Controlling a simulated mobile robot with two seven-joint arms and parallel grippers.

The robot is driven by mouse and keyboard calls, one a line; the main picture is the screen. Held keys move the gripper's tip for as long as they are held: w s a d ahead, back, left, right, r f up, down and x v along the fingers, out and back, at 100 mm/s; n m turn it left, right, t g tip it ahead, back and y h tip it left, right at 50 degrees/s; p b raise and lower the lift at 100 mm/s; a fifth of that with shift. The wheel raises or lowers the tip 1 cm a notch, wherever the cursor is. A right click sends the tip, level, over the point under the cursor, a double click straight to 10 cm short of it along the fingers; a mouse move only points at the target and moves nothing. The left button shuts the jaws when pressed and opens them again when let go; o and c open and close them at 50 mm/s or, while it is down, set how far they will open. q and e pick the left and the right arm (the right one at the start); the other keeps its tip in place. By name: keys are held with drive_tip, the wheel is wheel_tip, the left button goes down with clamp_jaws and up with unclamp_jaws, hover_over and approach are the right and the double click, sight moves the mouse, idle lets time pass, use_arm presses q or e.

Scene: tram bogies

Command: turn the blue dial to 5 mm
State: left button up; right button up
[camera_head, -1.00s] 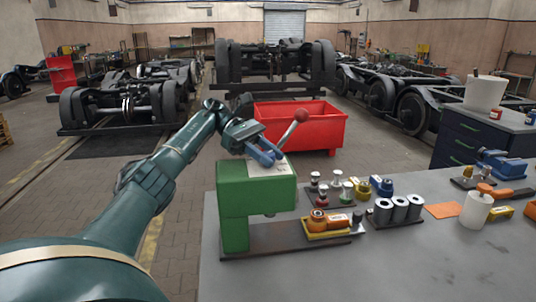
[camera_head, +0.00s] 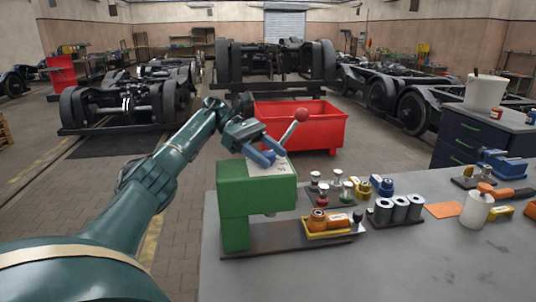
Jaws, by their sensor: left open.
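A green bench press (camera_head: 234,195) stands at the left end of the grey workbench, with a red-knobbed lever (camera_head: 299,116) rising behind its top. A pale scale plate (camera_head: 275,167) with dark marks lies on its top face. My left gripper (camera_head: 270,153) is over this top, its blue fingers open and pointing down to the right. The blue dial (camera_head: 268,155) is mostly hidden between and behind these fingers; only a small bluish patch shows. I cannot read its setting or tell whether the fingers touch it. My right gripper is not in view.
Right of the press, the workbench (camera_head: 400,265) carries stamps and small parts on dark trays (camera_head: 381,220), grey cylinders (camera_head: 399,208), an orange sheet (camera_head: 443,210) and a white cup (camera_head: 475,211). A red bin (camera_head: 325,132) stands behind. The front of the bench is clear.

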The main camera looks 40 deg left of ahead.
sight(268, 152)
use_arm(q)
wheel_tip(268, 152, up, 9)
drive_tip(key=shift+f+p, duration=0.1)
drive_tip(key=shift+p, duration=0.55)
drive_tip(key=shift+r, duration=0.5)
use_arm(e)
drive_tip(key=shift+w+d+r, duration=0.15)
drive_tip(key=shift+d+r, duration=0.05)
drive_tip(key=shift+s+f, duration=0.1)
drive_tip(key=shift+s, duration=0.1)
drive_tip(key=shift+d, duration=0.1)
